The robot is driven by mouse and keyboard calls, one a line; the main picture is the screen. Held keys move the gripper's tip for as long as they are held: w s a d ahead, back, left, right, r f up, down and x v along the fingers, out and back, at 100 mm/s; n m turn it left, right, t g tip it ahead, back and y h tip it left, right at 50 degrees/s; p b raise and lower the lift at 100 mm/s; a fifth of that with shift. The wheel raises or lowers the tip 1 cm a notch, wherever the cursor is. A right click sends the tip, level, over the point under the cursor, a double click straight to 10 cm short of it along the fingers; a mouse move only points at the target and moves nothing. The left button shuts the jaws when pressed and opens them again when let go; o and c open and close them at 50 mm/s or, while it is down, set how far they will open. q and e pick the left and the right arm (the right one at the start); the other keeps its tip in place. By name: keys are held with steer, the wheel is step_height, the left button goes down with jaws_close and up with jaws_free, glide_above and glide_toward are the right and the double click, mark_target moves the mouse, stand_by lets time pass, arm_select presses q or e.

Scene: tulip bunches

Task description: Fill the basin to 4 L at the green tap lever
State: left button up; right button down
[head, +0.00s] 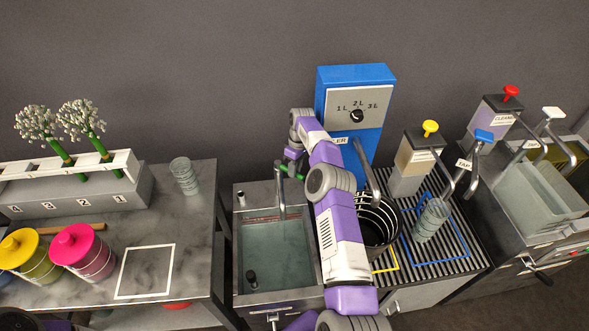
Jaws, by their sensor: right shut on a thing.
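The sink basin (262,270), left of my right arm, holds clear greenish water, and a dark plug-like piece stands at its front left. I cannot read its level in litres. A grey tap spout (281,205) reaches over its back edge. The green tap lever (284,169) is behind the spout, partly covered by my right gripper (293,160). That gripper is small in view and shut on the lever. My right arm crosses the basin's right side and hides part of it. My left gripper is not in view.
A blue dispenser (351,75) with a litre dial stands behind my right arm. A dark bucket (378,220) and a ribbed clear glass (431,219) stand right of it on a slatted drainer. The left counter (205,225) holds pink and yellow-lidded jars and flower stems.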

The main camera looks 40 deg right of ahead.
steer(key=shift+r, duration=0.1)
steer(key=c, duration=1)
jaws_free()
steer(key=shift+o, duration=0.2)
step_height(320, 180, up, 10)
steer(key=p, duration=0.2)
steer(key=shift+p, duration=0.35)
steer(key=shift+c, duration=0.4)
